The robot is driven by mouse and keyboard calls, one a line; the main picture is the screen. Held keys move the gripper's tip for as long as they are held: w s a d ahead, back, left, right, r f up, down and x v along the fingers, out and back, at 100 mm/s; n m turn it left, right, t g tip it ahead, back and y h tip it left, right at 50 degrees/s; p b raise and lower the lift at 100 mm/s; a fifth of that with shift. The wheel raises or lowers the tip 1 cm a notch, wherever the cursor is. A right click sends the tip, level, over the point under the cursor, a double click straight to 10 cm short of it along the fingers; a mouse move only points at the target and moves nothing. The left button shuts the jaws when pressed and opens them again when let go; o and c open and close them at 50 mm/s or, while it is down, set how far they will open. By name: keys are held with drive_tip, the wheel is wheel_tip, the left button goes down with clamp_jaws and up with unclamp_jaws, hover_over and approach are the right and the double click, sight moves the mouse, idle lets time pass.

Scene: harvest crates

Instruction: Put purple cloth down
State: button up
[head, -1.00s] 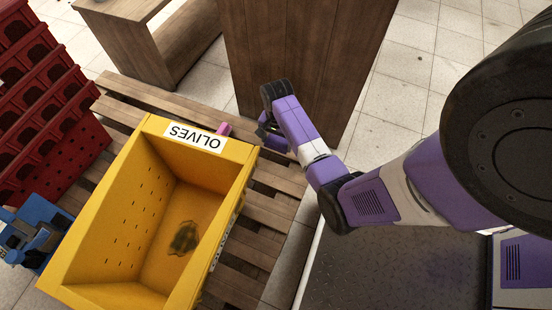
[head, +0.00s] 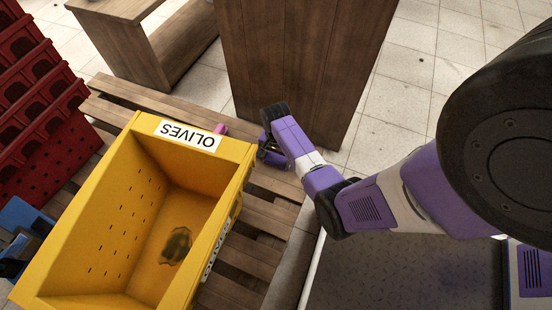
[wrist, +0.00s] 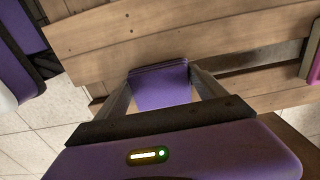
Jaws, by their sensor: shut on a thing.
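The purple cloth (wrist: 160,87) shows in the wrist view as a small folded block between the two fingers of my gripper (wrist: 162,92). My gripper is shut on it, low over the slats of a wooden pallet (wrist: 200,32). I cannot tell whether the cloth touches the slats. In the head view my gripper (head: 266,150) is just beyond the right far corner of the yellow crate, and I cannot make the cloth out apart from my purple arm there.
The yellow crate (head: 190,174), labelled OLIVES, stands on the pallet with a dark patch inside. A pink object (head: 221,129) lies behind its far wall. Red crates (head: 45,150) are stacked at left. A wooden cabinet (head: 300,60) stands beyond my gripper.

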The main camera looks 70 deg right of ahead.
sight(276, 159)
drive_tip(key=shift+f, duration=0.15)
drive_tip(key=o, duration=1.8)
drive_tip(key=shift+o, duration=0.2)
wheel_tip(276, 159, up, 12)
drive_tip(key=p, duration=0.6)
